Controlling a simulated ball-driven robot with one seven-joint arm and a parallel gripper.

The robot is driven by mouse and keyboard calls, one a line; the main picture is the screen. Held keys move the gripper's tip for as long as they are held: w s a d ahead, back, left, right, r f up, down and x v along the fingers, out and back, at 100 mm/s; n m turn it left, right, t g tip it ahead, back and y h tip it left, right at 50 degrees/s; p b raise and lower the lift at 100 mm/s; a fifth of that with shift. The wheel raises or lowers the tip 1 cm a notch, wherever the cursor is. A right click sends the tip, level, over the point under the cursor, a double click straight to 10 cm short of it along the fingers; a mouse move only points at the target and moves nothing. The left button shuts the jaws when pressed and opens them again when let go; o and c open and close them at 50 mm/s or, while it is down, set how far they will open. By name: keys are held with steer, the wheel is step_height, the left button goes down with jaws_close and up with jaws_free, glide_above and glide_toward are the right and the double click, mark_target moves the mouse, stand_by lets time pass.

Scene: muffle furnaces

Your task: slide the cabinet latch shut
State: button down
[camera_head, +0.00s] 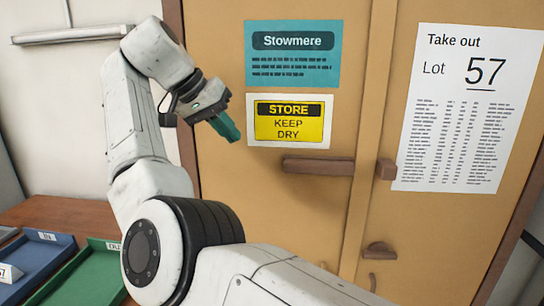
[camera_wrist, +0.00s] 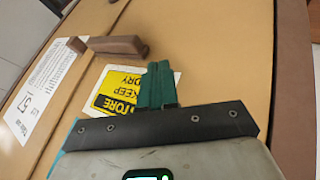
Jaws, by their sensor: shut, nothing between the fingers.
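The cabinet latch is a brown horizontal bar (camera_head: 318,166) on the left door, below the yellow sign. A small brown block (camera_head: 386,169) sits level with it on the right door, with a narrow gap between them in the head view. In the wrist view the bar (camera_wrist: 118,45) and the block (camera_wrist: 76,45) show at upper left, beyond the fingers. My gripper (camera_head: 229,130) has green fingers, shut and empty. It is up and left of the bar, apart from it. The fingertips (camera_wrist: 160,70) overlap the yellow sign in the wrist view.
The tan cabinet (camera_head: 455,240) carries a teal Stowmere sign (camera_head: 293,80), a yellow STORE sign (camera_head: 290,140) and a Lot 57 sheet (camera_head: 465,110). A brown fitting (camera_head: 379,250) sits low on the right door. Blue (camera_head: 45,237) and green (camera_head: 95,262) trays lie at lower left.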

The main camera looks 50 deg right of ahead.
steer(key=shift+r, duration=0.25)
steer(key=x, duration=0.3)
steer(key=s+p+x, duration=0.1)
steer(key=x, duration=0.3)
steer(key=s+d+r+x, duration=0.1)
steer(key=x, duration=0.3)
steer(key=shift+p, duration=0.4)
steer(key=shift+s+d+f, duration=0.15)
steer(key=shift+s+d, duration=0.3)
steer(key=shift+s, duration=0.1)
